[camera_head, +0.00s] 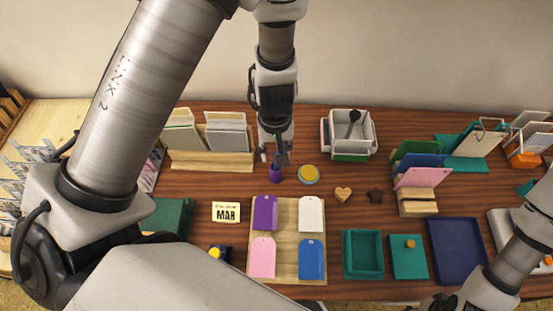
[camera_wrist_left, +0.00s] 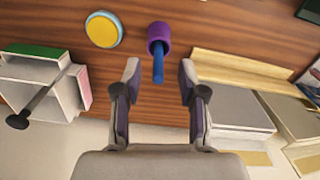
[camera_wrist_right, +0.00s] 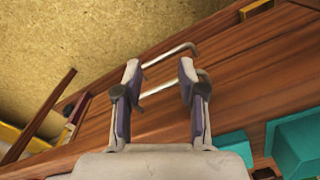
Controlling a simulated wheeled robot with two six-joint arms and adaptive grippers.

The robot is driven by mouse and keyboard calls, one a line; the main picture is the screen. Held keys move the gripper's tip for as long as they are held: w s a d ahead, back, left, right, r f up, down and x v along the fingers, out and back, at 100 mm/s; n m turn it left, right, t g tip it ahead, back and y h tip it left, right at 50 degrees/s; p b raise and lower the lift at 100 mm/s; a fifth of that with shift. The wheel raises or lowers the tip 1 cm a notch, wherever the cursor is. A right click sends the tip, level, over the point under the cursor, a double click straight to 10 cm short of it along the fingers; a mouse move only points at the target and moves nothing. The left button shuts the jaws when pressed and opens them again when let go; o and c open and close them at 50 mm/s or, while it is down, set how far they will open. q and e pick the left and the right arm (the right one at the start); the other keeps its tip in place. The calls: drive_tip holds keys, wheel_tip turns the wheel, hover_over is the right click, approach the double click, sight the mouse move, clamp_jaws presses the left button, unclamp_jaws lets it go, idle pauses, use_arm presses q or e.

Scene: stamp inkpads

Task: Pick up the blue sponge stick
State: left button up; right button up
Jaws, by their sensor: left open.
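The blue sponge stick (camera_wrist_left: 158,70) stands in a purple cup-like piece (camera_wrist_left: 159,36) on the wooden table. The purple piece also shows in the head view (camera_head: 275,175), mostly below my left gripper (camera_head: 275,155). In the left wrist view my left gripper (camera_wrist_left: 158,78) is open, with one finger on each side of the stick's blue shaft and visible gaps. The sponge end is hidden inside the purple piece. My right gripper (camera_wrist_right: 158,72) is open in the right wrist view, low by the table's front edge, with a bent metal rod (camera_wrist_right: 168,87) seen between its fingers.
A round yellow-topped tin (camera_head: 309,174) stands just right of the purple piece. A white box (camera_head: 365,150) with a dark scoop is behind. A card rack (camera_head: 210,160) stands to the left. Colored tags lie on a wooden board (camera_head: 287,281) in front.

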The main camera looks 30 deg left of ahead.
use_arm(q)
drive_tip(key=f, duration=0.3)
drive_tip(key=shift+w+b, duration=0.3)
drive_tip(key=shift+b, duration=0.05)
drive_tip(key=shift+s+r, duration=0.1)
drive_tip(key=shift+s, duration=0.15)
drive_tip(key=c, duration=0.3)
clamp_jaws()
use_arm(e)
drive_tip(key=shift+w+f, duration=0.15)
drive_tip(key=shift+f, duration=0.55)
use_arm(q)
wheel_tip(320, 180, up, 9)
drive_tip(key=p, duration=0.3)
drive_tip(key=shift+d+r+p, duration=0.1)
drive_tip(key=shift+d+p, duration=0.05)
drive_tip(key=shift+p, duration=0.15)
drive_tip(key=w+d+f+h+b, duration=0.4)
drive_tip(key=w+f+b, duration=0.1)
drive_tip(key=f, duration=0.2)
drive_tip(key=shift+d, duration=0.15)
use_arm(e)
drive_tip(key=shift+f, duration=0.85)
